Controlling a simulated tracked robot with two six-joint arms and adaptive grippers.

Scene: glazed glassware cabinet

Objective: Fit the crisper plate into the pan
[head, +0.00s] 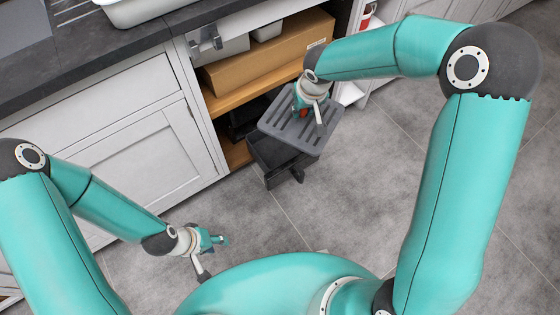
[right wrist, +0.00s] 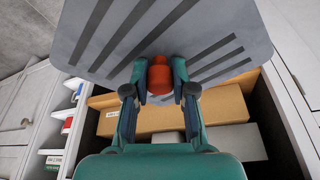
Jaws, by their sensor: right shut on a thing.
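The crisper plate is a grey slotted plate (head: 300,122) with an orange-red knob (right wrist: 160,78). My right gripper (right wrist: 160,80) is shut on that knob, and the plate (right wrist: 190,28) spreads out beyond the fingers. In the head view the plate is over a dark open-topped box (head: 272,165), which looks like the pan, in front of the open cabinet. The plate hides part of the box's opening; I cannot tell whether they touch. My left gripper (head: 214,257) is open and empty over the floor at the lower left.
A cardboard box (head: 265,55) lies on a wooden shelf (head: 233,100) in the cabinet. A closed white cabinet door (head: 140,160) is to the left under the dark worktop (head: 110,50). White door shelves (head: 348,92) are at the right. The grey floor (head: 370,170) is clear.

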